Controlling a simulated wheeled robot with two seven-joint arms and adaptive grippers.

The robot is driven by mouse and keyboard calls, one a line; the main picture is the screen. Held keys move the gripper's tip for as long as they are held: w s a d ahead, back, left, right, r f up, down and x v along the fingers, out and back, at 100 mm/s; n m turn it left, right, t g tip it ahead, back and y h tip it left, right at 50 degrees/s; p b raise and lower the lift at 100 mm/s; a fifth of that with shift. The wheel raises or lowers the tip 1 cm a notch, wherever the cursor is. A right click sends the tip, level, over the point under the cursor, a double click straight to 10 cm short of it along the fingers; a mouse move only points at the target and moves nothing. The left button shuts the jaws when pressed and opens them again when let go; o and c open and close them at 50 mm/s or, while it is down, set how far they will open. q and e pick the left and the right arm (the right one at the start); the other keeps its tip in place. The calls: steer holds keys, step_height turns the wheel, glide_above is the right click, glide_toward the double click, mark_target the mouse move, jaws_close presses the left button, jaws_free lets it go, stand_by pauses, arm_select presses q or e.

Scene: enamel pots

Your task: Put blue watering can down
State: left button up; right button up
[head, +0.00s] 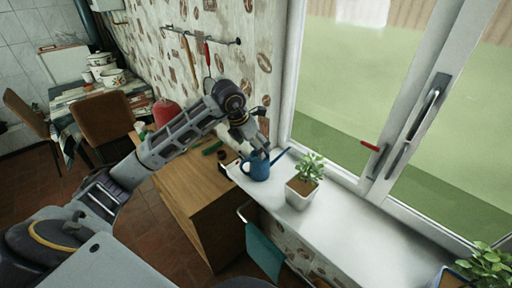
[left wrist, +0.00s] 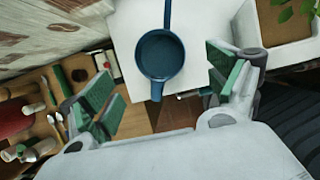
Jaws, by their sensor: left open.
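The blue watering can (head: 258,168) stands upright on the white windowsill (head: 345,228), close to its left end, with its spout pointing right. In the left wrist view the can (left wrist: 160,54) is seen from above, its round opening between and beyond the green finger pads. My left gripper (head: 256,148) is just above the can in the head view. In the left wrist view the gripper (left wrist: 162,98) is open, with clear gaps between both pads and the can. My right gripper is in neither view.
A potted plant (head: 303,182) stands on the sill just right of the can, and another plant (head: 487,266) is at the far right. A wooden cabinet (head: 185,185) with utensils is left of the sill. The window (head: 390,110) rises behind. The sill's middle is clear.

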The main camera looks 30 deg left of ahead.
arm_select(q)
steer(key=shift+p+v, duration=0.45)
steer(key=shift+v, duration=1)
steer(key=shift+c, duration=0.5)
